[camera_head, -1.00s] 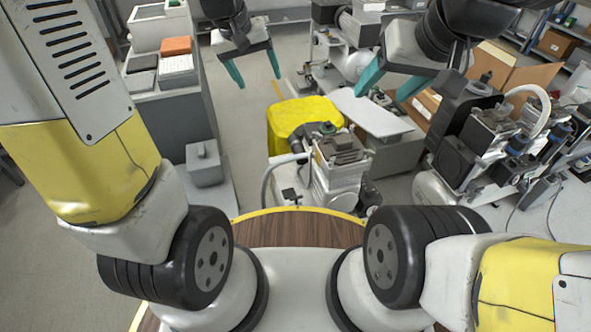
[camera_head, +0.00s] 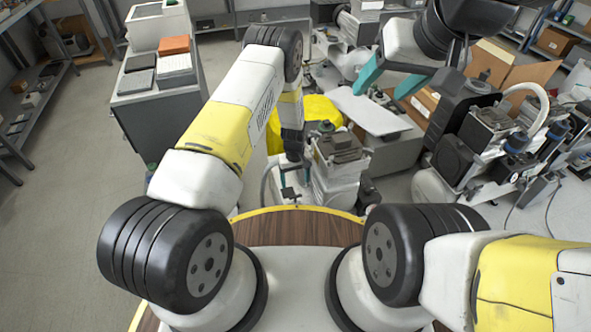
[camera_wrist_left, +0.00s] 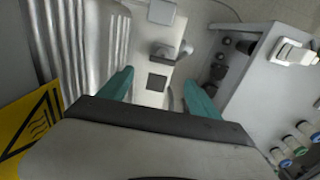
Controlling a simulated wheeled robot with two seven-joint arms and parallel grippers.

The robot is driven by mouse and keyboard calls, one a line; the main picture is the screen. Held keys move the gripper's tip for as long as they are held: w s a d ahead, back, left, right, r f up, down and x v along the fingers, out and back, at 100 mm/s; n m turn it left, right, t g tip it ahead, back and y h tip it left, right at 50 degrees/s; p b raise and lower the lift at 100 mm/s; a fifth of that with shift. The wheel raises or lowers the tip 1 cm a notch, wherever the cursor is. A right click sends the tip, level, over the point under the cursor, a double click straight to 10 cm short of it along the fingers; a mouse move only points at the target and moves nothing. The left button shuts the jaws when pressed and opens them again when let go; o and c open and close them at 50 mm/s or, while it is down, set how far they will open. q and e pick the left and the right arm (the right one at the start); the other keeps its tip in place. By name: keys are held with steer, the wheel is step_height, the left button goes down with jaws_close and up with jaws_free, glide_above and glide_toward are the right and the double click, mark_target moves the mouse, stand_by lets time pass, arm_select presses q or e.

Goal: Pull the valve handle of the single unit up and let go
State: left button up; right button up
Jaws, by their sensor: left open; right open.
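The single unit (camera_head: 340,160), a compressor with a grey motor block and pale tank, stands just beyond my wooden-topped base. A small black fitting (camera_head: 290,193) is low at its left side; I cannot tell if it is the valve handle. My right gripper (camera_head: 388,84) is open and empty, raised.
A yellow cover (camera_head: 320,108) lies behind the unit. Other compressors (camera_head: 495,135) stand at right, near an open cardboard box (camera_head: 525,73). A grey cabinet (camera_head: 165,125) is at left. In the wrist view, ribbed metal (camera_wrist_left: 80,45) and a grey box (camera_wrist_left: 265,85) flank the gripper.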

mark_target(295, 196)
arm_select(q)
steer(key=f, duration=0.6)
steer(key=s+f, duration=0.1)
steer(key=f, duration=0.3)
